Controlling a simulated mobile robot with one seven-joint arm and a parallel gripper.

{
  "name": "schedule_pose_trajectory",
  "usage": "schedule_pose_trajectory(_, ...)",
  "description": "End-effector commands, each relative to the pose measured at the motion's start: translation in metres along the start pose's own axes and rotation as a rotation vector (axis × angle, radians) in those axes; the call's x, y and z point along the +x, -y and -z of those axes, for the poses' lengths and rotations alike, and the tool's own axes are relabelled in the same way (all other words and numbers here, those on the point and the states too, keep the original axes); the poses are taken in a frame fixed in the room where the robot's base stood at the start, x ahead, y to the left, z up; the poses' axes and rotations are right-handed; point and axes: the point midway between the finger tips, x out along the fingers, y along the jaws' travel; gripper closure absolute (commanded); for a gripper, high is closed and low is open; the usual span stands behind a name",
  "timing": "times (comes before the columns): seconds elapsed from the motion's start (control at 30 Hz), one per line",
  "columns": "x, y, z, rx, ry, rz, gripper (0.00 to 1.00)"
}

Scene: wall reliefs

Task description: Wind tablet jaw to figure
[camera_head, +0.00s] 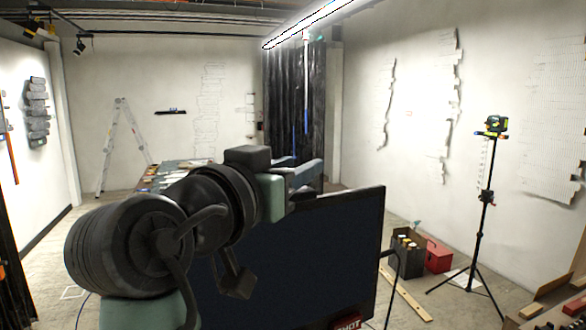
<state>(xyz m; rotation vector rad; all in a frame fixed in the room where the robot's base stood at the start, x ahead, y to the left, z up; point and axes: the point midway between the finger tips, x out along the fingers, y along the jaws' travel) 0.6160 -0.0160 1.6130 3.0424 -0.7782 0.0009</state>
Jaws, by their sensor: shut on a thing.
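I cannot pick out the tablet jaw or the figure with certainty. A large dark screen (300,262) stands in the near middle, tilted in the picture, with a red and white label at its lower edge. My own arm crosses in front of its left part, with thick black joints and pale green links. Grey-blue parts reach right over the screen's top edge. No fingertips show, so what my gripper holds is hidden.
A black tripod (483,225) bears a yellow-green device (496,124) at right. A red box (438,256) and a dark crate (408,256) stand on the floor. A cluttered table (165,176) and a stepladder (121,140) are behind. Grey reliefs (37,112) hang at left.

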Motion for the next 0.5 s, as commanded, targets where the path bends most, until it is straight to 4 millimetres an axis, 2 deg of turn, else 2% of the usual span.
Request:
schedule_pose_trajectory(0.47,0.0003,-0.0003,-0.0001,-0.002,0.0,-0.013,1.0)
schedule_pose_trajectory(0.5,0.0003,-0.0003,-0.0001,-0.002,0.0,-0.012,0.56)
